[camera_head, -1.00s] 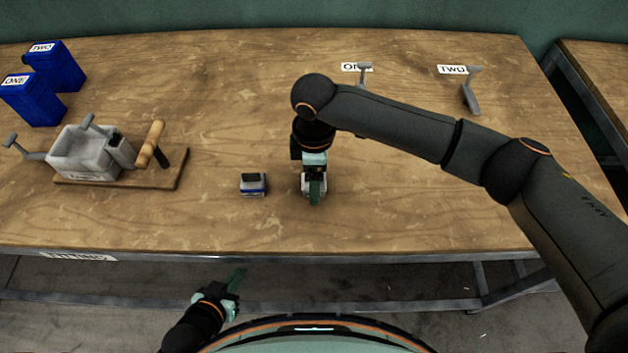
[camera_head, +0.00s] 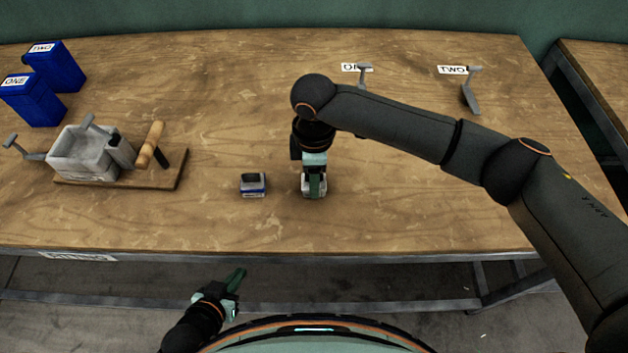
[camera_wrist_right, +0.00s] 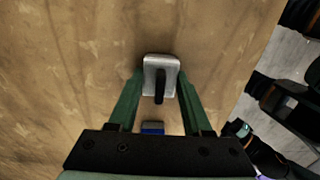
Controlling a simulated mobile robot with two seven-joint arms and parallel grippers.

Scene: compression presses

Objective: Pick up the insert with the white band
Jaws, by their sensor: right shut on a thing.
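A small grey insert with a pale, whitish band (camera_head: 308,190) stands on the table under my right gripper (camera_head: 315,187), partly hidden by it. In the right wrist view the grey insert (camera_wrist_right: 161,62) has a dark upright handle and sits between the green fingertips of my right gripper (camera_wrist_right: 160,85), which are shut on it. A second insert with a blue band (camera_head: 253,185) stands just left of it, apart from the gripper; it also shows in the right wrist view (camera_wrist_right: 152,128). My left gripper (camera_head: 236,280) hangs in front of the table edge; its finger gap is unclear.
A grey press on a wooden board (camera_head: 120,181) stands at the left. Blue bins ONE (camera_head: 33,103) and TWO (camera_head: 57,68) are at the back left. Grey levers stand by labels ONE (camera_head: 364,75) and TWO (camera_head: 472,93) at the back. The front right table is clear.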

